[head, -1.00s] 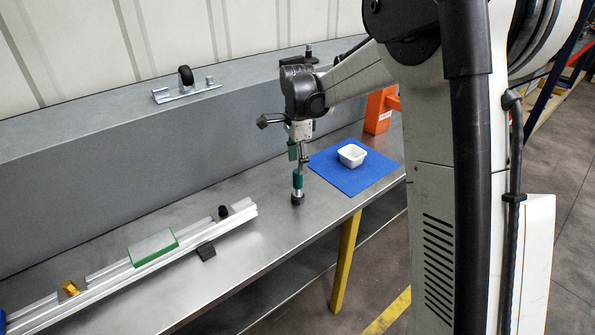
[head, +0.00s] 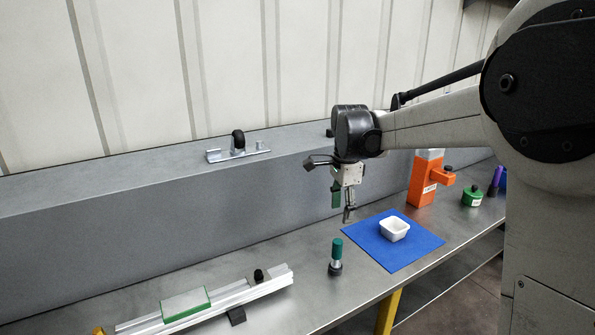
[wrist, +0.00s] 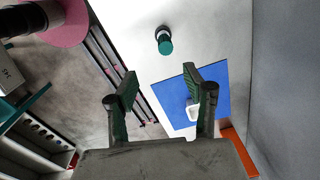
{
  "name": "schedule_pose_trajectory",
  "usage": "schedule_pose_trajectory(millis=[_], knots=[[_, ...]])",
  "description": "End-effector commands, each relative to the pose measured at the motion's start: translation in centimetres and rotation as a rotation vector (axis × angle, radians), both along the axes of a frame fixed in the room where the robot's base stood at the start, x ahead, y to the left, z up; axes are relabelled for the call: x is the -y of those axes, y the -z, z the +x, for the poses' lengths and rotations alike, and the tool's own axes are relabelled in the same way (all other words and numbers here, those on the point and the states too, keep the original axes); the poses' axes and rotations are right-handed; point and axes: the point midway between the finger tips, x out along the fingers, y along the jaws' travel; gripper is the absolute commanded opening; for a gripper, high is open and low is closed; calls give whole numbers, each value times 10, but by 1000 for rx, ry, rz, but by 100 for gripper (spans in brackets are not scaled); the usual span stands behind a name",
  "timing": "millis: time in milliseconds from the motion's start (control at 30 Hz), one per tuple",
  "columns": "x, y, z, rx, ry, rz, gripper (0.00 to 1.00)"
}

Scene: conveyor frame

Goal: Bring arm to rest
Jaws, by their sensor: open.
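My gripper (head: 343,206) hangs in the air above the metal bench, open and empty, its fingers pointing down. In the wrist view its two green-padded fingers (wrist: 162,88) are spread apart with nothing between them. A green-topped cylinder with a black base (head: 336,257) stands upright on the bench below my gripper, apart from it. It also shows in the wrist view (wrist: 164,42), beyond the fingertips.
A white bowl (head: 394,229) sits on a blue mat (head: 415,252) to the right. An orange holder (head: 424,180) and a green round container (head: 472,196) stand behind. An aluminium rail (head: 225,300) with a green-edged block (head: 185,304) lies at front left. A metal bracket (head: 238,150) rests on the grey ledge.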

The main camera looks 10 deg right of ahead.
Motion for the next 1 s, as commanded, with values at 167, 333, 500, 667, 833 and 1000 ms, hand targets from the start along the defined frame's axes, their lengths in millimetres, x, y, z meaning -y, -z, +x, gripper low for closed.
schedule_pose_trajectory(millis=[167, 333, 500, 667, 833, 1000], knots=[[0, -24, -40, 69, -159, -11, 47], [0, -41, -79, 140, -325, -33, 47], [1, -52, -120, 207, -489, -67, 47], [1, -56, -158, 268, -641, -110, 47], [1, -54, -197, 330, -800, -167, 47], [1, -46, -235, 386, -956, -236, 47]])
